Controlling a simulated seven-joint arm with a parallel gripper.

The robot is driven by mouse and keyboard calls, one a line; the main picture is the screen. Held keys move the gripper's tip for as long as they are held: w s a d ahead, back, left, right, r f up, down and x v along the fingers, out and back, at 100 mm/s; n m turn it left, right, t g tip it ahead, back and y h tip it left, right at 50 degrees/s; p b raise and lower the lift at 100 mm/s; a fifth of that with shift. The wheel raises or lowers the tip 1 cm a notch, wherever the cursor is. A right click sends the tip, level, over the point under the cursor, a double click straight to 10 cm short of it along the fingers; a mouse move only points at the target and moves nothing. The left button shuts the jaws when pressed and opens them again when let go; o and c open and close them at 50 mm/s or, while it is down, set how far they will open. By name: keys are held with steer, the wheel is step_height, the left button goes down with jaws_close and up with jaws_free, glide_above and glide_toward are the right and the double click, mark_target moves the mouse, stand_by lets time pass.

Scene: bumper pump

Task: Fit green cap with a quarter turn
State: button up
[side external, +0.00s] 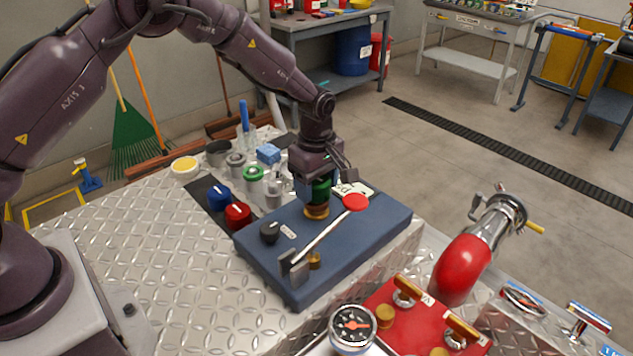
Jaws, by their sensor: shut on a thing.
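My gripper (325,178) points down over the blue base block (375,222) and is shut on the green cap (320,190). The cap sits directly above a brass fitting (317,211) on the block. I cannot tell whether the cap is seated on the fitting or just above it. The fingers and the gripper body hide part of the cap.
A lever with a red knob (355,202) slants across the block close to my gripper. A black knob (269,232) is on the block. Blue (219,197) and red (238,214) caps lie to the left.

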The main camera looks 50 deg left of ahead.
steer(key=shift+f, duration=0.55)
stand_by(0.7)
steer(key=m, duration=0.4)
steer(key=shift+m, duration=0.6)
steer(key=shift+r, duration=0.1)
steer(key=m, duration=0.2)
steer(key=shift+m, duration=0.3)
steer(key=m, duration=0.2)
steer(key=shift+m, duration=0.3)
